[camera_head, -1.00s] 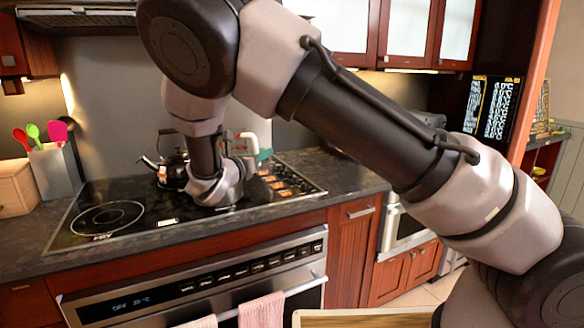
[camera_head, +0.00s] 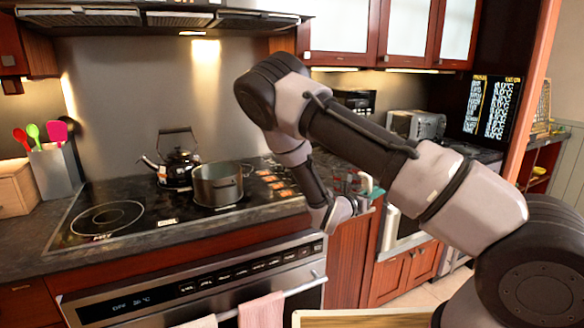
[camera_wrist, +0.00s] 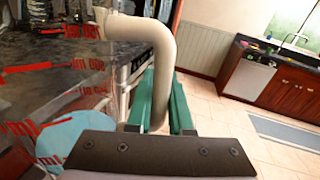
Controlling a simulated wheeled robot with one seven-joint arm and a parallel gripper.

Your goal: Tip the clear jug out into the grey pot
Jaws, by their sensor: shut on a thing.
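The grey pot (camera_head: 218,186) stands upright on the stove's cooktop, right of the kettle; its inside is mostly hidden by its wall. My gripper (camera_head: 374,190) is right of the pot and apart from it, near the counter's front edge. Its green fingers (camera_wrist: 163,105) are shut on the beige curved handle (camera_wrist: 160,50) of the clear jug (camera_wrist: 88,80). The jug is see-through with red markings and fills the left of the wrist view. In the head view the jug (camera_head: 350,183) is small and partly hidden by my arm. I cannot tell what is inside it.
A black kettle (camera_head: 178,168) stands beside the pot. A utensil holder (camera_head: 54,172) and a wooden box (camera_head: 16,190) are at the far left. A toaster (camera_head: 416,125) is on the back counter. The front left burner (camera_head: 107,217) is clear. Towels hang on the oven handle.

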